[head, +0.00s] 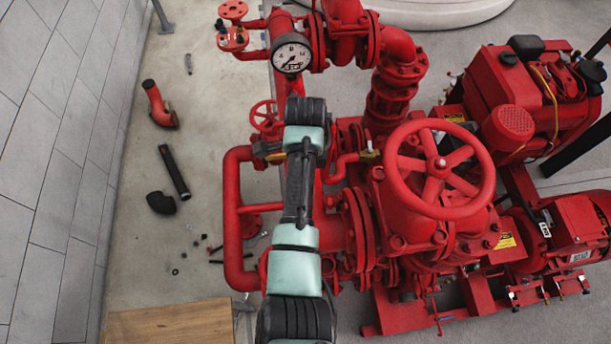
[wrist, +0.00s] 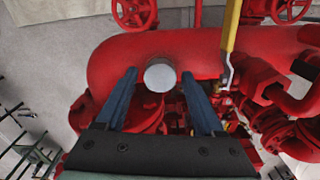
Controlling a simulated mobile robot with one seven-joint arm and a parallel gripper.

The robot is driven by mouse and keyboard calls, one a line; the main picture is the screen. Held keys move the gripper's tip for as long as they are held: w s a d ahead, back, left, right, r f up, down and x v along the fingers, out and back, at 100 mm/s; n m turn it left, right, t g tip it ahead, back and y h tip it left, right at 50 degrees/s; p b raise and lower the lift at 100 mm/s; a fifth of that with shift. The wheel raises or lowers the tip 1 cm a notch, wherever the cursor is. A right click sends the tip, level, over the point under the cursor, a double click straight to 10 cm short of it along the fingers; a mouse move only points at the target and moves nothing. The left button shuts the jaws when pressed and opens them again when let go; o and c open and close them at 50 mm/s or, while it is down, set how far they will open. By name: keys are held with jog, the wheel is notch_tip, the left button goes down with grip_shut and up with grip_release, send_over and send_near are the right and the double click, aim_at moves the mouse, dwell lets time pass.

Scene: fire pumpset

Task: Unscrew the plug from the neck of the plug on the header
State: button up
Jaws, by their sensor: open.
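In the wrist view, the plug (wrist: 160,77) is a round, pale grey disc seen face-on. It stands at the front of the thick red header (wrist: 115,65), a pipe running across the picture. The neck is hidden behind the plug. My gripper (wrist: 159,82) is open, with one blue finger to the left of the plug and one to the right. A gap shows between each fingertip and the plug, though I cannot tell how deep the fingers reach along it. In the head view my arm hides the plug, and I cannot make out the gripper.
A valve with a yellow lever (wrist: 231,30) stands close to the right of the plug. A large red handwheel (head: 439,168) and a pressure gauge (head: 291,57) flank my arm. Loose pipe pieces, such as a black pipe (head: 174,172), lie on the floor at left.

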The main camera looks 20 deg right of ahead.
jog(key=m, duration=0.2)
jog(key=shift+m, duration=0.4)
grip_shut()
jog(key=n, duration=0.3)
jog(key=shift+n, duration=0.8)
jog(key=n, duration=0.3)
jog(key=shift+n, duration=0.8)
